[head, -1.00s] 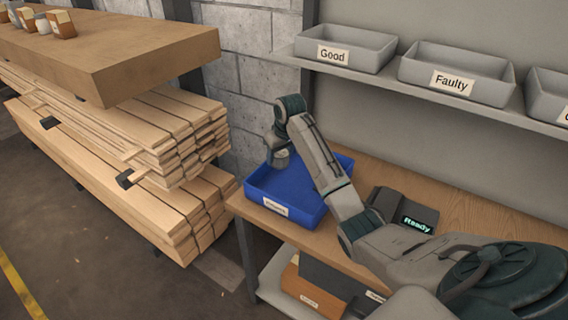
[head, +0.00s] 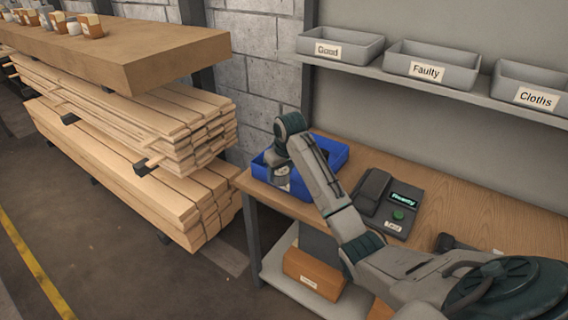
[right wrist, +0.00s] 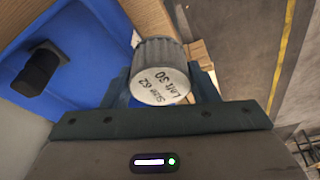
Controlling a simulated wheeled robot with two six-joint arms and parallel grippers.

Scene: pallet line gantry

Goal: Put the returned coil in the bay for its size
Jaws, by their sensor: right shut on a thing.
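My right gripper (head: 278,162) is shut on the coil (right wrist: 160,86), a grey ribbed cylinder with a white end. The end's print reads upside down in the right wrist view, seemingly "Size 62" and a second line ending in 30. In the head view the coil (head: 282,180) is small and partly hidden under the gripper, at the front left of the blue tray (head: 330,152). The blue tray also shows in the right wrist view (right wrist: 75,75), with a dark object in it. I see no bay marked with a size. My left gripper is out of view.
Grey bins marked Good (head: 340,47), Faulty (head: 430,63) and Cloths (head: 540,88) stand on a shelf. A tester (head: 388,203) reading "Ready" sits on the wooden bench (head: 450,195). An orange-brown box (head: 314,276) is below. Stacked planks (head: 150,150) stand left.

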